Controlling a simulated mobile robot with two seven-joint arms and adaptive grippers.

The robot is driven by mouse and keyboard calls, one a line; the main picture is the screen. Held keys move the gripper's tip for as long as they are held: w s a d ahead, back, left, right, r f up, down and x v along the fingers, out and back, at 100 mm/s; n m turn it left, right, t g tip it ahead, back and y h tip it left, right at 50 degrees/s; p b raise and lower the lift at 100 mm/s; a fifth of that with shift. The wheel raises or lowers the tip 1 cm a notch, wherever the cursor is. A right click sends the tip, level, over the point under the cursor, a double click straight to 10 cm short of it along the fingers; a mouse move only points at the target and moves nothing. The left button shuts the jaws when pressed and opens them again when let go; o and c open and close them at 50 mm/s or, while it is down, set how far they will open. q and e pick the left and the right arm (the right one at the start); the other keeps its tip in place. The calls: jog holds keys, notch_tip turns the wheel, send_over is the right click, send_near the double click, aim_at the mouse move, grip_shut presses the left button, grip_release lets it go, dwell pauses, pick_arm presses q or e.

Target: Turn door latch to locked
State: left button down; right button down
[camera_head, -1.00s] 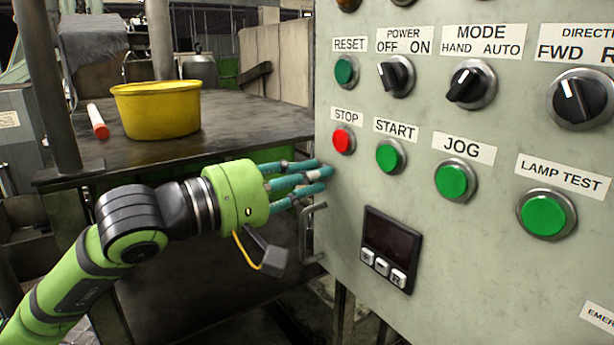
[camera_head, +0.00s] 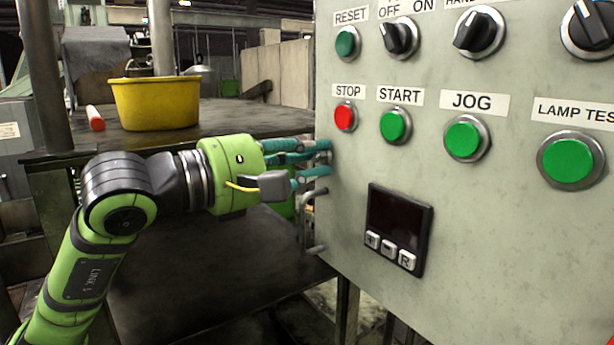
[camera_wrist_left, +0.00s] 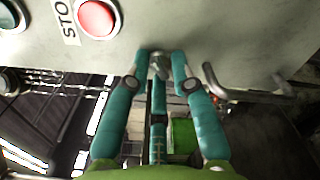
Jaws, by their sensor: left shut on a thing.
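The door latch (camera_wrist_left: 160,66) is a small grey metal piece at the edge of the panel, between my left fingertips in the left wrist view. My left gripper (camera_head: 322,160) has teal fingers and a green body. It is shut on the latch, with its fingertips at the left edge of the grey control cabinet (camera_head: 480,215). In the head view the fingers hide the latch, so its angle cannot be told there. My right gripper is in neither view.
A bent metal handle (camera_head: 313,225) sits just below my fingers on the cabinet edge. The red STOP button (camera_head: 344,117) is close above. Behind stands a dark table (camera_head: 235,118) with a yellow tub (camera_head: 155,104) and a red-and-white cylinder (camera_head: 95,118).

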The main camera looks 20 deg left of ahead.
pick_arm(q)
jog(key=n+b, duration=0.3)
jog(key=n, duration=0.2)
jog(key=shift+f+n, duration=0.15)
jog(key=shift+n, duration=0.15)
jog(key=n+b, duration=0.2)
jog(key=n, duration=0.3)
jog(key=shift+n, duration=0.3)
jog(key=c, duration=1.1)
grip_release()
jog(key=shift+o, duration=0.2)
jog(key=shift+a, duration=0.1)
jog(key=v, duration=1.1)
jog(key=shift+s+a, duration=0.25)
jog(key=shift+s, duration=0.1)
jog(key=shift+d, duration=0.1)
